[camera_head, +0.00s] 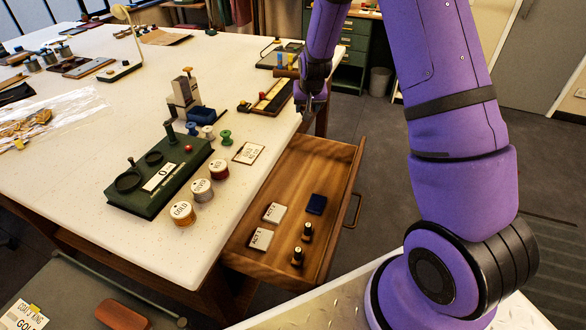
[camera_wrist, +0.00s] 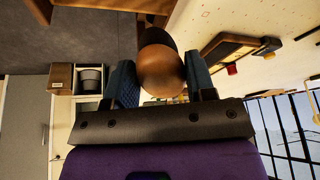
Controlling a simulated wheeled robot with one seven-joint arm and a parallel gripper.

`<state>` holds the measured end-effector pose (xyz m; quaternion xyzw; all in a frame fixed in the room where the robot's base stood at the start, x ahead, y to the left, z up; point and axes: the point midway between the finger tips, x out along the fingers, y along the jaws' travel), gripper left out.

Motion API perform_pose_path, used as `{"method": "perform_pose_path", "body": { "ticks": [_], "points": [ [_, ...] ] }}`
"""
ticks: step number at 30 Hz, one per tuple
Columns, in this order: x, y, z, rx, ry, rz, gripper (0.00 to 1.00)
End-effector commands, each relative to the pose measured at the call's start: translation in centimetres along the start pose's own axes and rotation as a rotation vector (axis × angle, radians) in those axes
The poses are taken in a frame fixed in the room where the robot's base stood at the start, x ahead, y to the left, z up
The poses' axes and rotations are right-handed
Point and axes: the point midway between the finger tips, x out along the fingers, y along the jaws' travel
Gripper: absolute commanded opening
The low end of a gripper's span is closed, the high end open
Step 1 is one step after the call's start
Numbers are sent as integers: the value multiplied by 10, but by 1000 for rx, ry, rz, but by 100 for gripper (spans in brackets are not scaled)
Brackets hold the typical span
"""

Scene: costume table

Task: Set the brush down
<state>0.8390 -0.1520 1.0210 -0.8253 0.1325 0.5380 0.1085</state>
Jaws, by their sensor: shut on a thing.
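My gripper (camera_head: 312,101) is above the table's right edge, near the back of the open drawer. In the wrist view its two fingers (camera_wrist: 162,84) are closed around the brush (camera_wrist: 163,70), which shows as a rounded brown wooden end with a darker part behind it. A small brown wooden piece (camera_head: 286,72) beside my gripper in the head view looks like part of the brush. The rest of the brush is hidden by the fingers. It appears held above the table (camera_head: 235,75), not resting on it.
A long tray (camera_head: 272,97) lies on the table by my gripper. The open wooden drawer (camera_head: 277,232) holds two white cards, a blue box and two small dark pieces. A green stand (camera_head: 150,195) and several thread spools (camera_head: 201,190) are nearer. Clear white tabletop lies left of the tray.

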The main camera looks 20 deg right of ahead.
Motion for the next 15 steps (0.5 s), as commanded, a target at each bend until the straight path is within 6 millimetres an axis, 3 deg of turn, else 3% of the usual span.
{"method": "perform_pose_path", "body": {
  "ticks": [15],
  "points": [
    [101, 5, 45, 0, -5, 2, 28]
  ]
}}
